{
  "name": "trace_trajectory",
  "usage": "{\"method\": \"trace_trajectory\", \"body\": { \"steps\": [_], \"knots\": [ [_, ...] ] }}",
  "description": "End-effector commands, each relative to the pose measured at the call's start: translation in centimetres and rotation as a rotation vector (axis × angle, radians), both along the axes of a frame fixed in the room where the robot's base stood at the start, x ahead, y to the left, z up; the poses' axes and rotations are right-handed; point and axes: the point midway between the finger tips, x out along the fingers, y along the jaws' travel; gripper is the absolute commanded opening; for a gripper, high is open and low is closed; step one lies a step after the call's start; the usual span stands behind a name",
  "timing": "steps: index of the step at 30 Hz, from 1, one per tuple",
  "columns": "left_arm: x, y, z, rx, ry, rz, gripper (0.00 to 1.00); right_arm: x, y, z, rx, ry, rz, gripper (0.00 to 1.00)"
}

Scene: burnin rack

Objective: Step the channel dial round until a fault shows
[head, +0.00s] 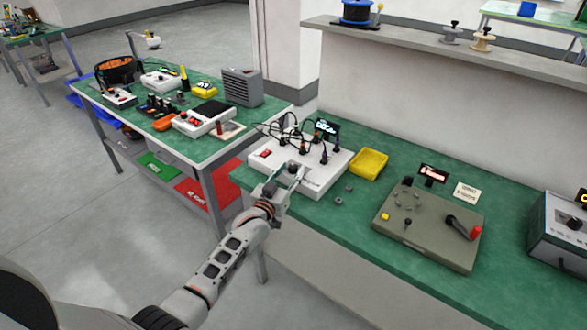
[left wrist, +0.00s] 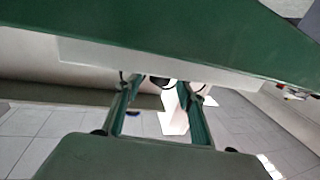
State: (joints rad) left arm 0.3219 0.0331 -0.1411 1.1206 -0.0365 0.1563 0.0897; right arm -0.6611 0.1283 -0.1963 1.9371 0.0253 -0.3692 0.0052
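A white box (head: 325,178) with dark knobs, plugs and looping black cables stands on the green bench. A small dark display (head: 326,127) with pale characters stands at its back; I cannot read it surely. A dark knob, likely the channel dial (head: 292,168), is at the box's near side, partly hidden by my left gripper (head: 287,179). In the left wrist view, the open fingers (left wrist: 160,98) stand on either side of a dark round knob (left wrist: 159,82), with visible gaps. I cannot tell whether either finger touches it. My right gripper is not in view.
A yellow tray (head: 369,164) sits right of the box, with small grey pieces (head: 339,200) on the bench in front. Further right are a grey crank fixture (head: 420,234), a sign (head: 467,191) and a grey instrument (head: 556,238). A cluttered table (head: 128,118) stands left.

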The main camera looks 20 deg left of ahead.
Motion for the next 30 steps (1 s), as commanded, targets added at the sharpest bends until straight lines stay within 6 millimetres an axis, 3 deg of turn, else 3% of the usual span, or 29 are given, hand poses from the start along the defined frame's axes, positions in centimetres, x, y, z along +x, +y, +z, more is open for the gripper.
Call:
{"method": "trace_trajectory", "body": {
  "steps": [6,17,22,30],
  "knots": [
    [2.0,-0.3,0.0,-0.001,0.000,0.000,0.39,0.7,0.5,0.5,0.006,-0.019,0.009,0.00],
    [2.4,-0.3,0.0,0.000,0.000,0.000,0.39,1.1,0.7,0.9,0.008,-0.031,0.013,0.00],
    [2.4,-0.3,0.0,0.000,0.000,0.000,0.00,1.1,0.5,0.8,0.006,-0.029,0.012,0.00],
    [2.4,-0.2,0.0,0.001,-0.001,-0.008,0.00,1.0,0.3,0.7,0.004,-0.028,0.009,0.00]
  ]
}}
